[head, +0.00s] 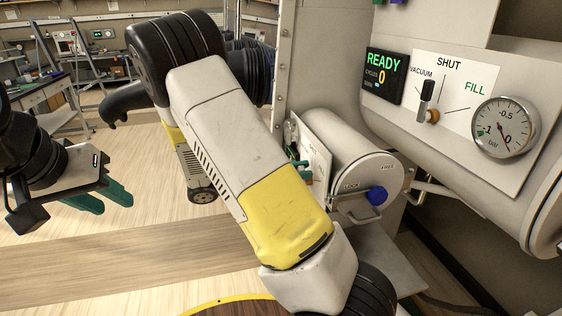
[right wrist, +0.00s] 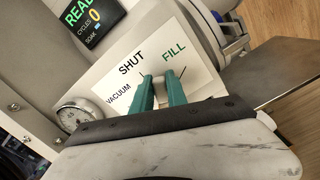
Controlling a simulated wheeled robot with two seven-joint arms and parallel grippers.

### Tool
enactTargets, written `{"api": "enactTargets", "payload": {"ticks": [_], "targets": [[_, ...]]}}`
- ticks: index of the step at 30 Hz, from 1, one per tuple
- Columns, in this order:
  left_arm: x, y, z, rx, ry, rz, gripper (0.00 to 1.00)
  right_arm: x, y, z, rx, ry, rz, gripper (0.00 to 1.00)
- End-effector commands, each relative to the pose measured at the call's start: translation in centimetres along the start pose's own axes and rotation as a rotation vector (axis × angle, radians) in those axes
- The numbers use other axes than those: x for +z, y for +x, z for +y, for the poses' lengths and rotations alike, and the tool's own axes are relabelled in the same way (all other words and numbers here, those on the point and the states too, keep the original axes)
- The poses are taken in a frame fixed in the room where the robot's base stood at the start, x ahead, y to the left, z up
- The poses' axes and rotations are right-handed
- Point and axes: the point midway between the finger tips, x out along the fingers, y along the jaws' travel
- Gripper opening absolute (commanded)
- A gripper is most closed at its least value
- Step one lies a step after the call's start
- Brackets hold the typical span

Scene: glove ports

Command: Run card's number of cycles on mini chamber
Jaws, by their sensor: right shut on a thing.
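The mini chamber (head: 352,160) is a small pale cylinder with a round door and a blue knob (head: 377,196). Its valve panel (right wrist: 112,72) shows VACUUM, SHUT and FILL in the right wrist view. My right gripper (right wrist: 160,84) is shut on the valve handle (right wrist: 158,80) in front of this panel; the fingers hide much of it, and I cannot tell its exact setting. The mini chamber's display (right wrist: 88,18) is partly cut off and reads "READ" and 0. My left gripper (head: 103,198) is empty and open, away to the left. No card is readable.
The large chamber (head: 545,190) has its own display (head: 385,75) reading READY, cycles 0, a valve lever (head: 427,92) and a gauge (head: 505,127). My right arm covers the middle of the head view. A bench (head: 45,92) stands back left, with open floor before it.

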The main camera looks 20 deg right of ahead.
Motion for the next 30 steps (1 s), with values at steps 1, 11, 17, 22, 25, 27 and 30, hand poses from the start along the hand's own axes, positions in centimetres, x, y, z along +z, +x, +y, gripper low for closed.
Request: {"api": "enactTargets", "payload": {"ticks": [1,11,17,22,25,27,30], "targets": [[0.0,0.0,0.0,0.000,0.000,0.000,0.36,-0.1,-0.1,-0.3,0.001,0.042,0.003,0.00],[0.0,0.0,0.0,0.000,0.000,0.000,0.36,-0.5,-0.1,-2.0,0.001,0.338,0.003,0.00],[0.0,0.0,0.0,0.000,0.000,0.000,0.36,-0.8,-0.1,-2.7,0.000,0.479,0.004,0.00],[0.0,0.0,0.0,0.000,0.000,0.000,0.36,-1.0,-0.1,-3.1,0.001,0.560,0.004,0.00],[0.0,0.0,0.0,0.000,0.000,0.000,0.36,-1.1,-0.1,-3.3,0.001,0.593,0.004,0.00],[0.0,0.0,0.0,0.000,0.000,0.000,0.36,-1.2,-0.1,-3.3,0.000,0.607,0.004,0.00],[0.0,0.0,0.0,0.000,0.000,0.000,0.36,-1.2,-0.1,-3.4,0.000,0.623,0.004,0.00]]}}
